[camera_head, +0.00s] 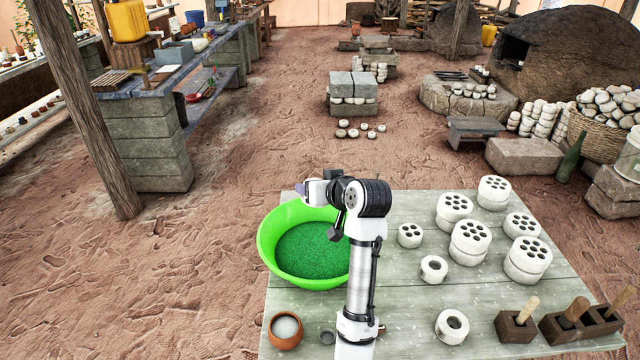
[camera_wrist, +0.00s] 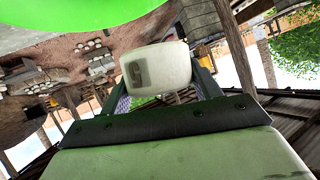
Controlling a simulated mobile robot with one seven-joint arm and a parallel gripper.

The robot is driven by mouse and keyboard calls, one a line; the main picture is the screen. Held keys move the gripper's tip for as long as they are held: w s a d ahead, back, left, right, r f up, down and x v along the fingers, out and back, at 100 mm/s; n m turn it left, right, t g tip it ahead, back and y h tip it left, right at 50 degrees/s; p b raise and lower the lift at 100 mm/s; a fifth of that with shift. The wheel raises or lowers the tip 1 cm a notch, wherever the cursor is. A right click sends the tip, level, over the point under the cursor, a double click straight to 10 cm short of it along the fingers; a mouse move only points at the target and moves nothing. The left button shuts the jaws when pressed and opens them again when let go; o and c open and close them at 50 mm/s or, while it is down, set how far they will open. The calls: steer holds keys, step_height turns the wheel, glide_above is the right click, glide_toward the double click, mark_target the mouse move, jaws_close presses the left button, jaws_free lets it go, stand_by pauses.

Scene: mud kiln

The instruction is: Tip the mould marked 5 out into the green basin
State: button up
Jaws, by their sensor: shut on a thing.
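My gripper (camera_wrist: 160,98) is shut on a pale, rounded mould (camera_wrist: 170,65), seen large in the wrist view. The basin stands on the table's left side and has green grainy stuff inside. Its bright green side also fills the top left of the wrist view (camera_wrist: 70,20). The wrist view is strongly tilted. I cannot see into the mould's opening.
The grey plank table (camera_head: 400,300) bears several holed white pieces at the right, two white rings (camera_head: 434,268), (camera_head: 452,326), and wooden blocks with handles (camera_head: 515,326). A clay bowl (camera_head: 286,330) and small grey cup (camera_head: 327,337) stand in front of the basin. Open ground lies beyond.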

steer(key=shift+f+m+g+y, duration=0.3)
steer(key=shift+f+m+y, duration=0.5)
steer(key=shift+m+y, duration=0.1)
step_height(320, 180, down, 2)
steer(key=m+y, duration=0.2)
steer(key=shift+d+m+b, duration=0.1)
steer(key=shift+m+b, duration=0.25)
steer(key=shift+m, duration=0.05)
steer(key=m+t+y, duration=0.1)
steer(key=m, duration=0.2)
steer(key=f+m+t+y, duration=0.1)
steer(key=m+y, duration=0.1)
steer(key=m, duration=0.2)
steer(key=f+m+y+p, duration=0.1)
steer(key=m+y, duration=0.1)
steer(key=m, duration=0.1)
steer(key=shift+s+a+f+m+t, duration=0.1)
steer(key=shift+a+m+t, duration=0.2)
steer(key=shift+a+t, duration=0.1)
